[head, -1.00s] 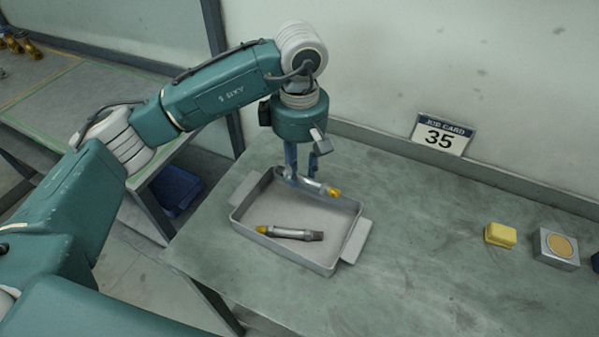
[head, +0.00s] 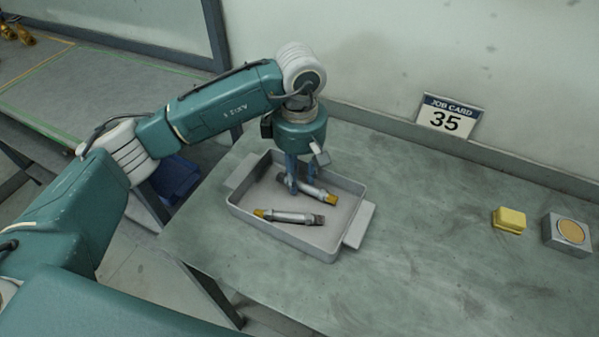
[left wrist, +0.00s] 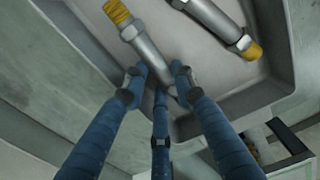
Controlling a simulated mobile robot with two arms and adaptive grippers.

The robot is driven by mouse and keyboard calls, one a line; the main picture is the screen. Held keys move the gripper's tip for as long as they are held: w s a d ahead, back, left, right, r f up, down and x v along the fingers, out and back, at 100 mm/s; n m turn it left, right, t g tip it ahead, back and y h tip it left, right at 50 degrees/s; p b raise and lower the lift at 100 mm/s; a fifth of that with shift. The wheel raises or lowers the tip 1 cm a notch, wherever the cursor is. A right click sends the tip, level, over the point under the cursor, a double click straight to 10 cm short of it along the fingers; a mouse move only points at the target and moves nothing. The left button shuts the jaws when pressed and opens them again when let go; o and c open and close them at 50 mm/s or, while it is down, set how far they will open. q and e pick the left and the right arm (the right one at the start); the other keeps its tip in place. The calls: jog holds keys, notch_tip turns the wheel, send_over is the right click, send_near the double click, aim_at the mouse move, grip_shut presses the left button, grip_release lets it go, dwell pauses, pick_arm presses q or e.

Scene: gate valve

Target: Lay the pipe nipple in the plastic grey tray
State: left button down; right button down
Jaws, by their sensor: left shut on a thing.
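The plastic grey tray (head: 284,236) stands on the workbench. My left gripper (head: 293,187) points down inside its rear part, shut on a grey metal pipe nipple (head: 314,191) with a yellow end. The held nipple is tilted in the head view and low in the tray; I cannot tell if it touches the floor. In the left wrist view the fingers (left wrist: 158,88) close around this nipple (left wrist: 148,52). A second, similar nipple (head: 290,216) lies on the tray floor in front of it; it also shows in the wrist view (left wrist: 216,20). My right gripper is out of view.
A job card marked 35 (head: 447,117) stands at the back of the bench. A yellow block (head: 509,220) and a grey box with a round tan top (head: 567,235) sit at the right. The bench between tray and block is clear. A blue bin (head: 176,178) is below, left.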

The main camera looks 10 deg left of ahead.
pick_arm(q)
jog(key=c, duration=1.3)
grip_release()
jog(key=shift+c, duration=0.2)
jog(key=shift+r, duration=0.1)
notch_tip(320, 180, up, 12)
